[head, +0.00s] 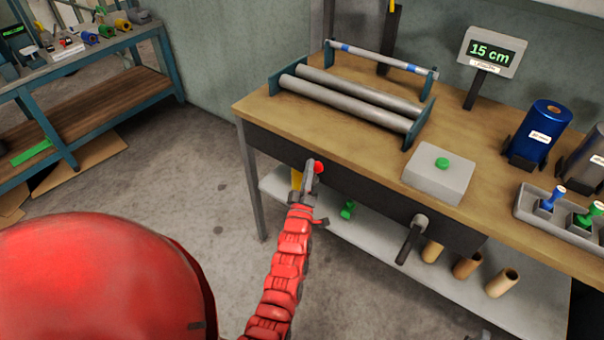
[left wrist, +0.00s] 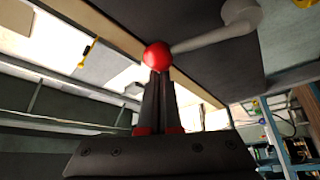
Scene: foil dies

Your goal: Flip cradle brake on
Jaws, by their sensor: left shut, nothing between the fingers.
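The brake lever's red ball knob (head: 319,168) shows at the front panel of the bench, under the roller cradle (head: 345,98). In the left wrist view the red knob (left wrist: 156,56) sits on the end of a grey lever arm (left wrist: 205,40), which runs to a round pivot (left wrist: 240,14) on the dark panel. My left gripper (head: 310,168) is shut and empty, with its tips (left wrist: 158,78) right at the knob. I cannot tell whether they touch it. In the head view the gripper hides most of the lever. My right gripper is out of view.
A black crank handle (head: 408,245) sticks out of the panel to the right. A grey box with a green button (head: 442,163), a display reading 15 cm (head: 492,51) and a blue roll (head: 540,132) stand on the bench (head: 465,120). Cardboard tubes (head: 467,266) stand on the lower shelf.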

